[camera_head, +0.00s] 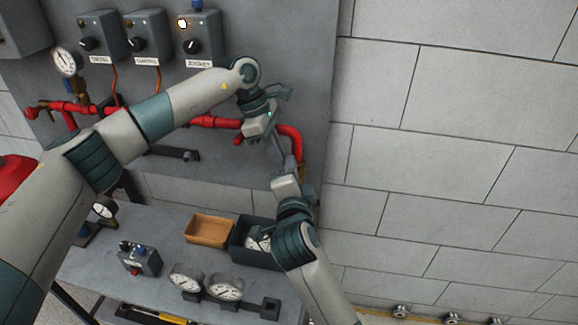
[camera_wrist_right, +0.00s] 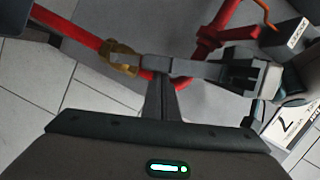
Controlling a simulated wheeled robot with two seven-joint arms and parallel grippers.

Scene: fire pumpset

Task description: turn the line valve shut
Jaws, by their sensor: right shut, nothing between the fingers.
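The red pipe (camera_head: 292,135) bends downward at the right edge of the grey panel. In the right wrist view, a brass fitting (camera_wrist_right: 120,57), apparently the line valve's body, sits on the red pipe (camera_wrist_right: 75,33). Its handle cannot be made out. My left gripper (camera_wrist_right: 150,63) reaches in from the right there, its fingertips at or close to the brass fitting; its jaw opening is unclear. My right gripper (camera_wrist_right: 160,95) is shut and empty, its tips just below the left fingers and close to the pipe. In the head view both grippers meet near the bend, hiding part of it.
Switch boxes (camera_head: 200,38) and a gauge (camera_head: 66,61) are on the panel. Below, a grey bench (camera_head: 140,218) carries a wooden tray (camera_head: 209,231), a dark bin (camera_head: 240,250), loose gauges (camera_head: 225,287) and a small box (camera_head: 140,259). The tiled wall (camera_head: 460,130) at right is clear.

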